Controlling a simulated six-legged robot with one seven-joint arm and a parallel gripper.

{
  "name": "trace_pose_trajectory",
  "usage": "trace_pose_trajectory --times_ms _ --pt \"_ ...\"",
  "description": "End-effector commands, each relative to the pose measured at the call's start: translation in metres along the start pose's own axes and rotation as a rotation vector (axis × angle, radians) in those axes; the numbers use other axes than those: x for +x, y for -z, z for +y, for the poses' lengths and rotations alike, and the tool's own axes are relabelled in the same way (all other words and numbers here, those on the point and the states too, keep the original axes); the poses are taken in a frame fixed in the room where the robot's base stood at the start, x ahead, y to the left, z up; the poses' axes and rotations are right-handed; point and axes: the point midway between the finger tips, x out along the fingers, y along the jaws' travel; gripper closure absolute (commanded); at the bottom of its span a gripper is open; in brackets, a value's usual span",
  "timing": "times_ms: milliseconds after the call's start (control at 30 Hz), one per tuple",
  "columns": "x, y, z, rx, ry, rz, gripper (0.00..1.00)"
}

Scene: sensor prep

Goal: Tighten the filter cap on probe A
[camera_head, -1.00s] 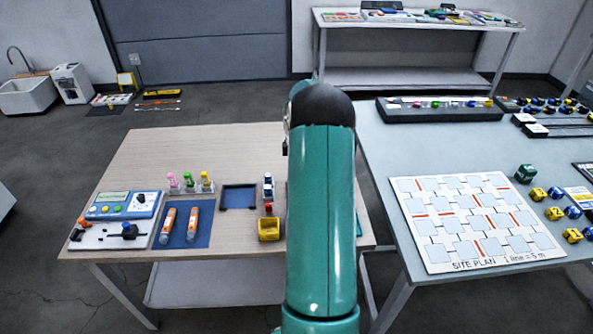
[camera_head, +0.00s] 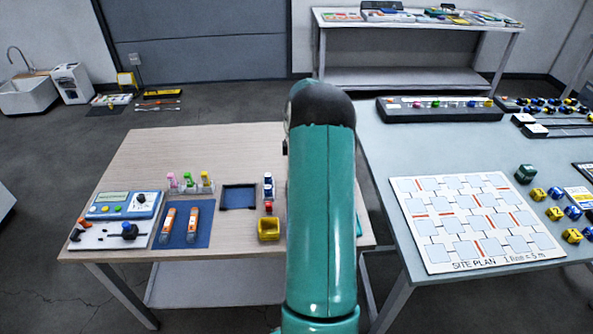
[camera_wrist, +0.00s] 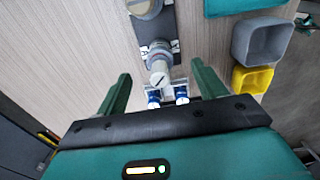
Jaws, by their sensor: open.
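In the wrist view, a grey upright cylinder with a pale round top and a dark line across it (camera_wrist: 159,76) stands on a dark strip. It looks like a capped probe, but I cannot read a letter on it. A second, similar cylinder (camera_wrist: 145,8) is at the top edge, partly cut off. My gripper (camera_wrist: 161,70) is open, its two green fingers apart to the left and right of the first cylinder in the picture. Nothing is held. I cannot tell the height between fingers and cap. In the head view my arm hides this spot.
Two blue-and-white small bottles (camera_wrist: 181,93) stand close below the cylinder in the wrist view. A yellow bin (camera_wrist: 250,79) and a grey bin (camera_wrist: 262,40) are to the right. Two orange-and-white tubes (camera_head: 192,224) lie on a blue mat. The wooden table's back left is clear.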

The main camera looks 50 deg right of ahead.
Motion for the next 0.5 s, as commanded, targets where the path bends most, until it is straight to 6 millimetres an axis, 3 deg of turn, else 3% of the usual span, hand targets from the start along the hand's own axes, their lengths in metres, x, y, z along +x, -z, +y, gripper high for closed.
trace_pose_trajectory --times_ms 500 --pt "-0.0087 0.0000 0.0002 0.000 -0.001 0.000 0.30"
